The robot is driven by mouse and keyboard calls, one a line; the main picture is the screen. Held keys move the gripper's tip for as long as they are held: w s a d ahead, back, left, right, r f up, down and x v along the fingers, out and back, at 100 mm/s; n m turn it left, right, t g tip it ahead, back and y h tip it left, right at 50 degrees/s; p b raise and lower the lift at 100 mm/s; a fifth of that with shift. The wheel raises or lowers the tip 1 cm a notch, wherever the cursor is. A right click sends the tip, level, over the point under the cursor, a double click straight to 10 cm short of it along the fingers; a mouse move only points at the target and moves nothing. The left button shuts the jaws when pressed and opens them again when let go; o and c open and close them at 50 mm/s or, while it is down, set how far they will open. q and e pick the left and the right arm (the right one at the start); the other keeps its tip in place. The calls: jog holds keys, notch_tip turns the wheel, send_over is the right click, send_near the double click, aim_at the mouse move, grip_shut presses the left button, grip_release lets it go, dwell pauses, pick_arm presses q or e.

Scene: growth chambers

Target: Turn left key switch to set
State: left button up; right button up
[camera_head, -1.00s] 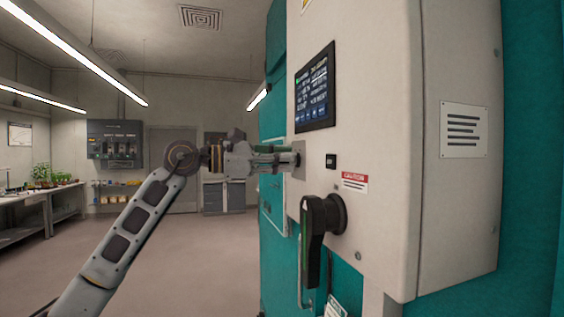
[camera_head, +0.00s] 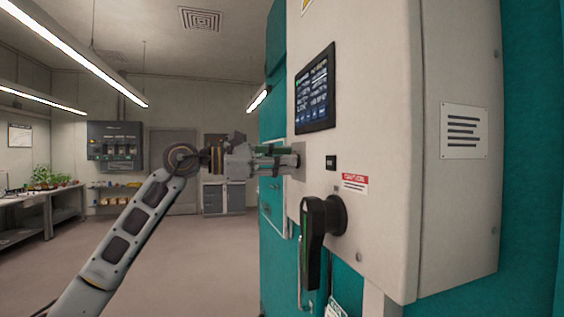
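My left gripper (camera_head: 288,160) reaches in from the left, and its fingertips are at the left part of the grey cabinet's front, just below the screen. A small grey metal plate (camera_head: 299,155) shows at the fingertips. The key switch itself is not clearly visible; the fingers cover that spot. I cannot make out whether the fingers are closed on a key. My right gripper is not in view.
The grey control cabinet (camera_head: 385,120) carries a dark touch screen (camera_head: 316,90), a red-and-white caution label (camera_head: 355,183) and a large black rotary handle (camera_head: 317,225) below right of my gripper. Open floor (camera_head: 190,260) lies left. A plant bench (camera_head: 60,195) stands far left.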

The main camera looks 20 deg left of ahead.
pick_arm(q)
jog(key=v, duration=1.2)
dwell(0.9)
